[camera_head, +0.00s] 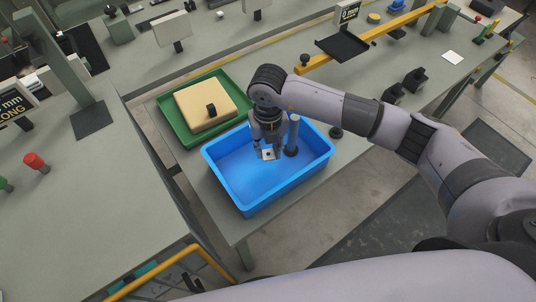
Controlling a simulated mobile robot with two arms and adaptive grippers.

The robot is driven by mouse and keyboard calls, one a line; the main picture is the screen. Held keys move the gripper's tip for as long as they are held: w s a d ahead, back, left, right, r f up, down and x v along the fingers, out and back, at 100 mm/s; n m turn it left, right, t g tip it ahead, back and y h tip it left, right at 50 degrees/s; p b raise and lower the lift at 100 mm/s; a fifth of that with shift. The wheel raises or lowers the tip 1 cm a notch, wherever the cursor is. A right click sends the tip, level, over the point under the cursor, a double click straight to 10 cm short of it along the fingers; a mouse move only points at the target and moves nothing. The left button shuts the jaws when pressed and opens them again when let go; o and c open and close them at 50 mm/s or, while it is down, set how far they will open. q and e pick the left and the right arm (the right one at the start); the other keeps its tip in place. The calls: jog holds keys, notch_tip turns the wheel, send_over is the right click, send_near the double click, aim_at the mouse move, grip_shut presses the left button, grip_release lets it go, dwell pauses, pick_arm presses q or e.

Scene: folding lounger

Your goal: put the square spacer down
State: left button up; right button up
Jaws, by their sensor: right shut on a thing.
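My right gripper (267,148) points down into the blue bin (262,197), near its back wall. It is shut on the square spacer (268,155), a small pale square piece with a dark hole in its middle. The spacer shows just below the fingertips, inside the bin's outline. I cannot tell whether it touches the bin floor. A dark upright post with a grey top (293,135) stands just right of the gripper. My left gripper is not in view.
A green tray (172,126) holding a tan block (205,104) with a black knob lies left of the bin. A yellow rail (370,40) and a black tray (343,44) are farther back. The bin's front floor is clear.

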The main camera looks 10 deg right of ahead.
aim_at(268, 164)
notch_tip(268, 164, down, 4)
jog(key=shift+f+p, duration=0.1)
jog(key=shift+p, duration=0.2)
jog(key=shift+f, duration=0.2)
jog(key=shift+f, duration=0.2)
jog(key=o, duration=0.8)
jog(key=shift+o, duration=0.2)
